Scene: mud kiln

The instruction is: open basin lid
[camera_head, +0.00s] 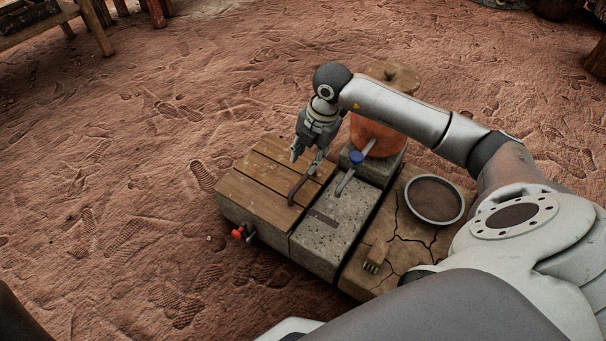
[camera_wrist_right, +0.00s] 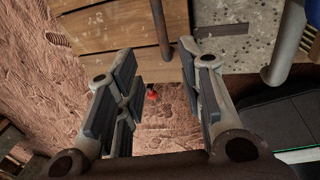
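The basin lid (camera_head: 250,190) is a slatted wooden board lying flat on the left end of a low stone block. A dark bar handle (camera_head: 296,190) is on its right side. My right gripper (camera_head: 307,160) is above the lid near the handle's far end, pointing down. In the right wrist view the gripper (camera_wrist_right: 158,60) is open, with nothing held. The handle (camera_wrist_right: 160,28) shows between its fingertips there, and the lid (camera_wrist_right: 110,30) fills the upper left. I cannot tell whether a finger touches the handle. My left gripper is not in view.
A grey tap pipe with a blue knob (camera_head: 356,158) stands right of the lid. An orange clay pot (camera_head: 376,138) is behind it. A round grey bowl (camera_head: 435,200) and a brush (camera_head: 376,256) lie on the right. A red valve (camera_head: 238,233) sticks out at front left. The ground left is open.

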